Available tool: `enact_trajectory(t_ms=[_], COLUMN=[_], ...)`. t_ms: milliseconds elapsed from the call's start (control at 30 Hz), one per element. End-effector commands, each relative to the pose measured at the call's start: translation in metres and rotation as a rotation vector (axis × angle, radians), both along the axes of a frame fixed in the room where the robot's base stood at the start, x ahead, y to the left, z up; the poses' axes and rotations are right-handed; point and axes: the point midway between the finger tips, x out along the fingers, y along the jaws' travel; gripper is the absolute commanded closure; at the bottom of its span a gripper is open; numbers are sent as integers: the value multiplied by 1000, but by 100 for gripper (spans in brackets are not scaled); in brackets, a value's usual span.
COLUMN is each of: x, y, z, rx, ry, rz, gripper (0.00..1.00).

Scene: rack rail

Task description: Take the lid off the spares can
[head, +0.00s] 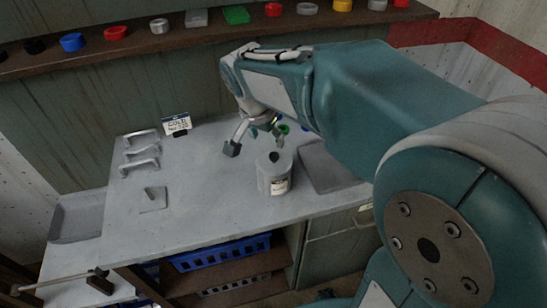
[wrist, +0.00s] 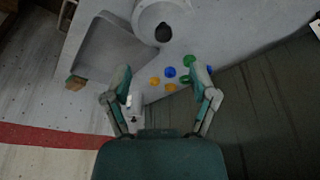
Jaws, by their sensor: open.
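The spares can (head: 278,186) is a pale grey cylinder with a small label, upright on the grey bench. Its lid (head: 264,163) is on top, with a dark round knob (head: 274,157). In the wrist view the can (wrist: 146,22) is at the top edge, partly cut off, with the knob (wrist: 163,33) showing. My gripper (head: 256,143) is open and empty, with its fingers spread above and behind the can, apart from the knob. In the wrist view my gripper (wrist: 162,84) has its fingertips below the knob in the picture.
A grey tray (head: 325,168) lies right of the can. Several small blue, yellow and green pieces (wrist: 170,72) lie behind it. Metal handles (head: 140,152), a sign (head: 177,124) and a small plate (head: 153,200) are at left. A shelf (head: 160,42) runs above. The bench front is clear.

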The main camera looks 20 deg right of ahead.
Motion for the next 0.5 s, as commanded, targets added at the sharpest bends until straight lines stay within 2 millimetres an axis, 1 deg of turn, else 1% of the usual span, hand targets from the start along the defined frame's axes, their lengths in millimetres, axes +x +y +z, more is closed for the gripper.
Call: enact_trajectory(t_ms=[233,500], x=[8,16], y=[-9,-19], z=[-38,-61], rx=[-1,5], ry=[5,5], rz=[-3,-4], gripper=[25,25])
